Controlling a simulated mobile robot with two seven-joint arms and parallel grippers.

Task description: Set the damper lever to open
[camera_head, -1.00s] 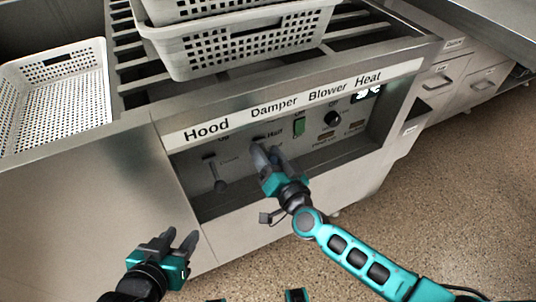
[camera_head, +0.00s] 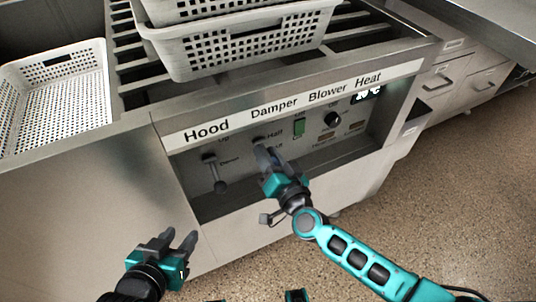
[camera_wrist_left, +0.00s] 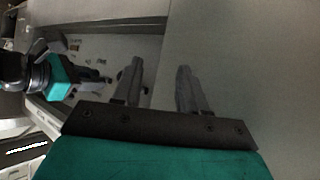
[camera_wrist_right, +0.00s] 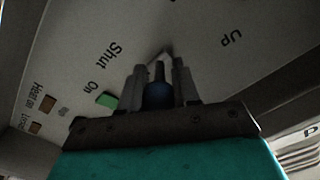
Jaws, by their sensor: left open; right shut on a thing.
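The damper lever (camera_wrist_right: 158,92) is between the fingers of my right gripper (camera_wrist_right: 158,80), which is shut on it; a dark blue knob shows there in the right wrist view. In the head view my right gripper (camera_head: 264,158) is below the "Damper" label (camera_head: 274,107) and hides most of the lever. "Half" shows beside it, and "Shut" shows near the fingers in the right wrist view. I cannot read the "Open" mark. My left gripper (camera_head: 180,243) is open and empty, in front of the cabinet at the lower left, apart from the panel.
The hood lever (camera_head: 217,175) is left of my right gripper. The green blower switch (camera_head: 299,127) and the black heat knob (camera_head: 333,119) are to its right. White perforated baskets (camera_head: 245,50) stand on the slatted top. A steel ledge runs under the recessed panel.

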